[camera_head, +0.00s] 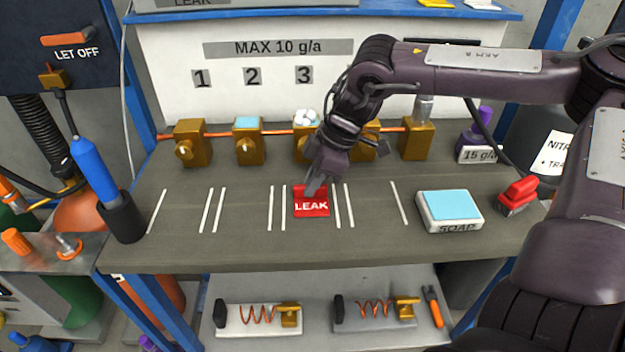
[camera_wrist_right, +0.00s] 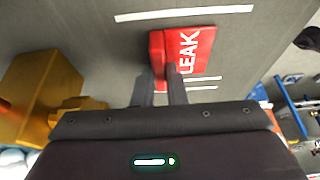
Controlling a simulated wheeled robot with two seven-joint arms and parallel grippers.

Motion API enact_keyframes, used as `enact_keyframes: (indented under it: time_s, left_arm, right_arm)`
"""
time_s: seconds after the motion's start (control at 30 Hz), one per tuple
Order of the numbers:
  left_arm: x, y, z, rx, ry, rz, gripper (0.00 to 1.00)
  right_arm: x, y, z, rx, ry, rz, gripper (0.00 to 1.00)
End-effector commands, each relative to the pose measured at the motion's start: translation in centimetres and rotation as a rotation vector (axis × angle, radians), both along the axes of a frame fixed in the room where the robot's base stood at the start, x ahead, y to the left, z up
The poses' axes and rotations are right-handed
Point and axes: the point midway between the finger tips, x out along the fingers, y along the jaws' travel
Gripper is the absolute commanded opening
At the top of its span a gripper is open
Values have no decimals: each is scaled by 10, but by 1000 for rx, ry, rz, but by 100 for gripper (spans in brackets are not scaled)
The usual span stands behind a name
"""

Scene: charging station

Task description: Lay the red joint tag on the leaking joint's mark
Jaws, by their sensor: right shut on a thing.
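My right gripper (camera_head: 314,188) is shut on the red LEAK tag (camera_head: 311,206), its fingers on the tag's far edge. In the right wrist view the tag (camera_wrist_right: 187,52) shows just beyond the fingertips (camera_wrist_right: 168,84). The tag lies between the white lines of the third space on the grey bench, in front of the brass joint under number 3 (camera_head: 303,75). I cannot tell whether it touches the bench. White foam (camera_head: 306,117) sits on that joint. My right wrist partly hides the joint to its right. My left gripper is not in view.
Brass joints 1 (camera_head: 191,150) and 2 (camera_head: 248,150) stand left along the copper pipe. A soap pad (camera_head: 450,210), a red clip-like object (camera_head: 517,197) and a purple bottle (camera_head: 478,140) are at the right. A blue-handled tool (camera_head: 95,170) stands at the left. The bench's front strip is clear.

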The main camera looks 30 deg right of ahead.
Motion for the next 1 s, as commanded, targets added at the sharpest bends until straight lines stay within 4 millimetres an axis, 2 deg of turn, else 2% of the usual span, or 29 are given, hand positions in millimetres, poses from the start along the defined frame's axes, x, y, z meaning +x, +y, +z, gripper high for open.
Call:
enact_keyframes:
  time_s: [0.3,0.33,0.5,0.83,1.0]
  left_arm:
    - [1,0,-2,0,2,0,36]
    - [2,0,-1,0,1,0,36]
    - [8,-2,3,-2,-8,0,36]
    - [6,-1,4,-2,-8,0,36]
    - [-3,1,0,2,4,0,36]
  right_arm:
    - [0,0,-2,-1,-1,1,0]
    - [0,0,-2,-1,-1,1,13]
    - [0,0,-1,-1,-1,1,34]
    - [0,0,2,-1,-1,1,34]
    - [-3,-7,24,0,-7,0,34]
